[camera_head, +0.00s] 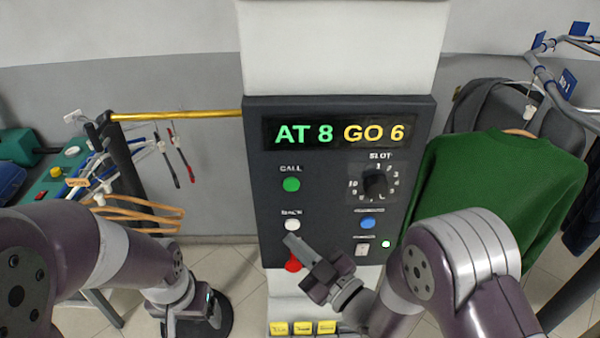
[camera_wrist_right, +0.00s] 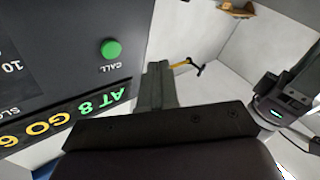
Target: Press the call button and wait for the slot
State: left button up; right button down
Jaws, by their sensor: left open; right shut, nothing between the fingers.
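The green call button (camera_head: 291,184) sits on the left part of a dark control panel (camera_head: 330,190) and also shows in the right wrist view (camera_wrist_right: 111,49). The display (camera_head: 340,133) above it reads "AT 8 GO 6". A black slot knob (camera_head: 376,183) is right of the button. My right gripper (camera_head: 290,241) is shut and empty, in front of the panel's lower left, below the call button in the picture. In its wrist view the shut fingers (camera_wrist_right: 156,84) appear beside the button, apart from it. My left gripper (camera_head: 192,320) is open, low on the left, away from the panel.
A white button (camera_head: 292,224), a red control (camera_head: 293,263), a blue button (camera_head: 368,223) and a small switch (camera_head: 362,249) are lower on the panel. A green sweater (camera_head: 500,190) hangs close on the right. A yellow rail (camera_head: 175,115) and hangers (camera_head: 135,212) are left.

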aim_at(291, 184)
jog(key=w+r+n+t+y+b, duration=0.1)
jog(key=w+r, duration=0.2)
jog(key=w, duration=0.5)
jog(key=shift+r+y+b, duration=0.3)
jog(key=shift+b, duration=0.05)
dwell(0.3)
dwell(2.0)
jog(key=shift+w+b, duration=0.4)
